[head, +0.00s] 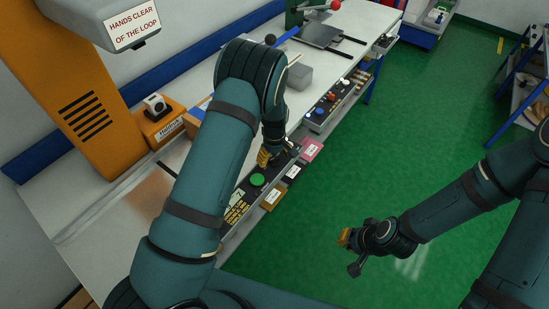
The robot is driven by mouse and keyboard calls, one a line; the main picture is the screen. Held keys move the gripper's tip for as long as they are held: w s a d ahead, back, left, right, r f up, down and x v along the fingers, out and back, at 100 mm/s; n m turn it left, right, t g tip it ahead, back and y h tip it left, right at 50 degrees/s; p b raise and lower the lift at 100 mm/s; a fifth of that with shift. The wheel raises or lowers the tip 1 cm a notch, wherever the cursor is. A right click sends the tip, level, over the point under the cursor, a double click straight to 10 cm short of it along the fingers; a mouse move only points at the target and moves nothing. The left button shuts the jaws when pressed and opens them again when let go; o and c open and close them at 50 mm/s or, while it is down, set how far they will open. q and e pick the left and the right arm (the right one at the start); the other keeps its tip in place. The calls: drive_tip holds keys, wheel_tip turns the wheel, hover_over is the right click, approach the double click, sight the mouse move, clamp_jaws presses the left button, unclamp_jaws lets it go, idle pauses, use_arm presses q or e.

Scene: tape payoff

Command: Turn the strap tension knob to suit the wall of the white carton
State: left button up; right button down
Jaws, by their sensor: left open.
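My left gripper (266,157), with yellow fingertips, is open and points down at the control strip (243,198) on the bench's front edge. It is close behind a round green button (257,180). My gripper and arm cover part of the strip, and I cannot make out the strap tension knob there. I cannot pick out a white carton for sure. My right gripper (348,251) hangs over the green floor, away from the bench; whether its fingers are apart is unclear.
Pink, black and orange labelled tabs (312,148) stick out from the bench front. An orange box with a white-and-black dial (155,105) stands by the orange machine column (82,95). A grey block (298,77) lies farther back.

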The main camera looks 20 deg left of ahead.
use_arm(q)
drive_tip(key=shift+f, duration=0.5)
drive_tip(key=c, duration=1.2)
drive_tip(key=shift+m, duration=0.3)
drive_tip(key=m+b, duration=0.2)
drive_tip(key=m, duration=0.1)
drive_tip(key=shift+m+b, duration=1.1)
drive_tip(key=shift+m, duration=1.5)
